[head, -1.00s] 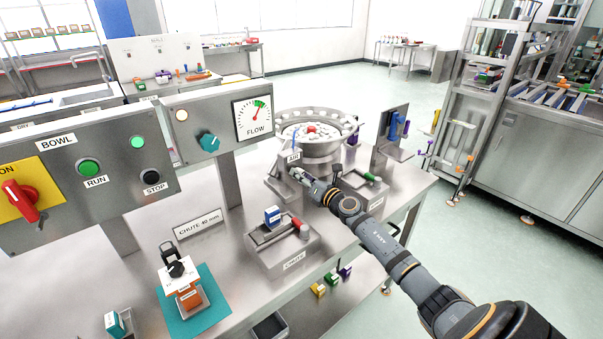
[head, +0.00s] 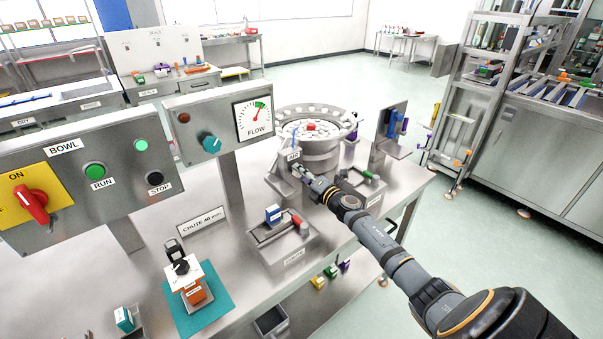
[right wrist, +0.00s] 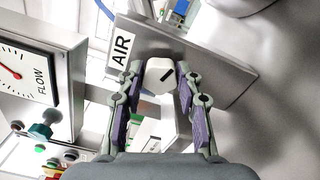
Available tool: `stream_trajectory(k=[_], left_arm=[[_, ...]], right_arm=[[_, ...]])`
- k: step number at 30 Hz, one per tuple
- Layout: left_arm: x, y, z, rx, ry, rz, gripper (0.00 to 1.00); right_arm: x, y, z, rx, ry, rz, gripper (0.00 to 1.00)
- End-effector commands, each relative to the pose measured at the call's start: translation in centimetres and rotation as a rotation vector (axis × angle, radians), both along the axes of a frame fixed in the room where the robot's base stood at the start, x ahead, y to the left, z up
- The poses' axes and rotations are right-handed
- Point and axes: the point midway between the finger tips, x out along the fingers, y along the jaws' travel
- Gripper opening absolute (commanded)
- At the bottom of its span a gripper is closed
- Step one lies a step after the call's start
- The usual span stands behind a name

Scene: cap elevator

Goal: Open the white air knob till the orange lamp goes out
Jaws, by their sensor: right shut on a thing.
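The white air knob (right wrist: 160,76), with a dark mark on its face, sits between the fingertips of my right gripper (right wrist: 161,78) in the right wrist view, below the AIR label (right wrist: 121,49). My right gripper is shut on it. In the head view this gripper (head: 302,174) reaches the AIR bracket (head: 280,180) in front of the bowl and mostly hides the knob. The orange lamp (head: 183,117) on the flow panel is dark, a dull brown-orange. My left gripper is not in view.
The FLOW gauge (head: 254,119) has its needle near the green zone. A teal knob (head: 211,143) is beside it. The bowl feeder (head: 310,145) stands behind my right gripper. The chute block (head: 278,241) is in front. The BOWL panel (head: 85,172) stands at left.

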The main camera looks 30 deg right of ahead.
Motion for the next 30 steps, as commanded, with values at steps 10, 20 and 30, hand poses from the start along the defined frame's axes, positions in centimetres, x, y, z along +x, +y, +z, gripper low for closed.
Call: stream_trajectory(k=[10,20,30], left_arm=[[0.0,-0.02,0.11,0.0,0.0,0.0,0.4],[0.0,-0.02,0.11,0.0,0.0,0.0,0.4],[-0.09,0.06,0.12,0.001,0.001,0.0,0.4]], right_arm=[[-0.04,0.01,-0.18,0.025,0.004,0.0,0.04],[-0.03,0.01,-0.16,0.024,0.004,0.0,0.51],[0.0,0.01,0.0,0.023,0.002,0.0,0.58]])
